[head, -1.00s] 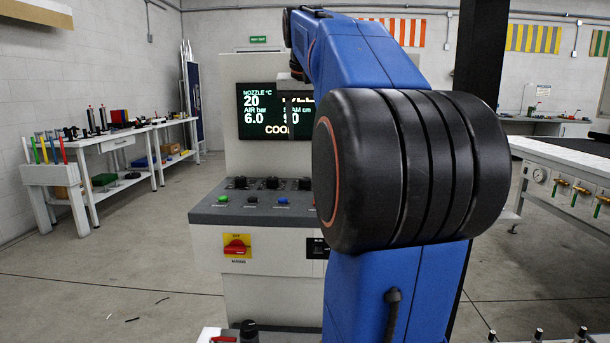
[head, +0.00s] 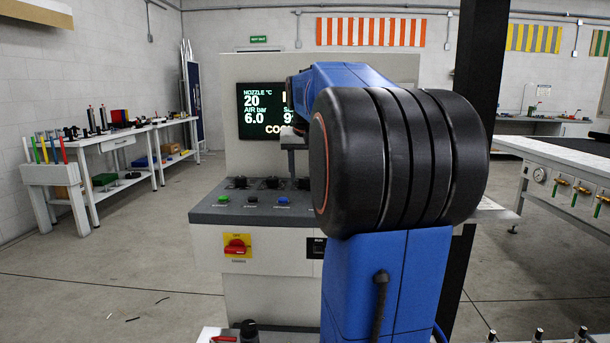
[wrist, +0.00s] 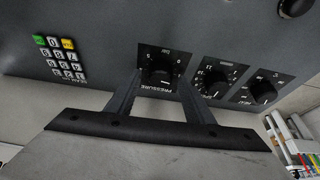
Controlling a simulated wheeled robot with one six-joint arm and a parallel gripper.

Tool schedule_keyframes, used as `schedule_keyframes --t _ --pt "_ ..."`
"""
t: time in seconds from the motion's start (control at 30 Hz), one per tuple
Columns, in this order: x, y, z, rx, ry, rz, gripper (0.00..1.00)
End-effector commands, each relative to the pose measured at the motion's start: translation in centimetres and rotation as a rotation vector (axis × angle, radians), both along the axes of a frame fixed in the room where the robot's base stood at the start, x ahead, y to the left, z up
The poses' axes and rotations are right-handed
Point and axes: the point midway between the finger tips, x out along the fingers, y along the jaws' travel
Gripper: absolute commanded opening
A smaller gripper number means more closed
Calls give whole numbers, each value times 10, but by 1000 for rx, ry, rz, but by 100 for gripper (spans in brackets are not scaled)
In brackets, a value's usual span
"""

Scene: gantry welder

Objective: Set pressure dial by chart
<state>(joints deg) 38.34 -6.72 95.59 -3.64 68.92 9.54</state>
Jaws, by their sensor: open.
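In the wrist view, the pressure dial (wrist: 158,70) is a black knob on a square plate marked PRESSURE, upside down in the picture. My gripper (wrist: 160,76) is open. Its two fingers reach toward the dial, one on each side of the knob; I cannot tell whether they touch it. Two more dials, a middle one (wrist: 214,80) and one at the right (wrist: 264,92), sit beside it. In the head view my arm hides much of the machine. The display (head: 254,110) shows nozzle 20 and air 6.0 bar, with its right part covered. No chart is readable.
A keypad (wrist: 62,58) lies on the panel left of the pressure dial in the wrist view. Coloured buttons (head: 284,198) line the console (head: 210,212) below the dials, with a red switch (head: 237,246) on its front. A workbench (head: 570,165) stands at right.

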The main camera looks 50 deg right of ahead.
Motion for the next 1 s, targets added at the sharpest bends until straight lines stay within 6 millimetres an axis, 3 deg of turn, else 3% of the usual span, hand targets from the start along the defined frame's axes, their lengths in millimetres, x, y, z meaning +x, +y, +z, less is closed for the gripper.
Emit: schedule_keyframes --t 0.33,0.5,1.0 --pt "1 -1 -3 0 0 0 48" --pt "1 -1 -3 0 0 0 7" --pt "2 1 -3 0 0 -104 7"
